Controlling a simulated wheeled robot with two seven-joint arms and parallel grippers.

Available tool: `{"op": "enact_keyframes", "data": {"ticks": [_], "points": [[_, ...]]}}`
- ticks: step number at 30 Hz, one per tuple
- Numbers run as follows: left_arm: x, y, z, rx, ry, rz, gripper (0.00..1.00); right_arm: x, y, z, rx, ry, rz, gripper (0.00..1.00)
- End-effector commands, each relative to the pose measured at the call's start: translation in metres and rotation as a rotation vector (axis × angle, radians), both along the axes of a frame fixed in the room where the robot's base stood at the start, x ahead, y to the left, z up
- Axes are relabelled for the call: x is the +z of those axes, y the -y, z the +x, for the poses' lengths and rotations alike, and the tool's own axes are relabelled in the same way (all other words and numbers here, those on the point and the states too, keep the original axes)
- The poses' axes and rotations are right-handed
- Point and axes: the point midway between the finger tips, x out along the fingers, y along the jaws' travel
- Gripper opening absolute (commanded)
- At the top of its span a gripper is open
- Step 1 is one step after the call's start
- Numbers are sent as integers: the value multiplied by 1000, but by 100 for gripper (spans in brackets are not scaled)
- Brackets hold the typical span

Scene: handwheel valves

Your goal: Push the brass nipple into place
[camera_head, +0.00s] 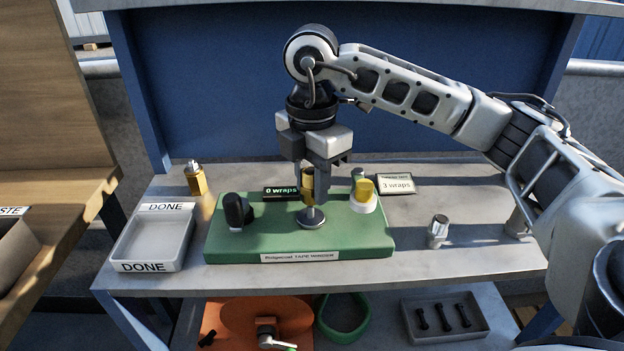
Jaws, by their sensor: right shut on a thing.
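The brass nipple (308,187) is upright between the fingers of my right gripper (311,178), which points straight down and is shut on it. The nipple is directly above or on the round metal seat (311,217) in the middle of the green tape machine (260,240). I cannot tell whether its lower end touches the seat. The machine has a black knob (237,211) on its left and a yellow and white roll part (362,190) on its right. A small display (281,193) behind the nipple reads "0 wraps". My left gripper is out of view.
A second brass piece with a silver top (196,179) stands at the back left. An empty DONE tray (155,241) is at the left. A "3 wraps" sign (396,184) and a silver fitting (438,231) are at the right. Below is a shelf with a tray of dark bolts (444,334).

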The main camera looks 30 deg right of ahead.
Motion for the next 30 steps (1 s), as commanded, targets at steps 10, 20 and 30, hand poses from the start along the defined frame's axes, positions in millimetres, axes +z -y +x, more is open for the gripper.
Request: {"op": "enact_keyframes", "data": {"ticks": [10,20,30], "points": [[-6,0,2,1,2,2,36,-5,0,0,0,1,0,4],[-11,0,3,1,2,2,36,-12,0,0,0,1,0,4],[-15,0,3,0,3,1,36,-19,0,0,0,0,0,4]]}}
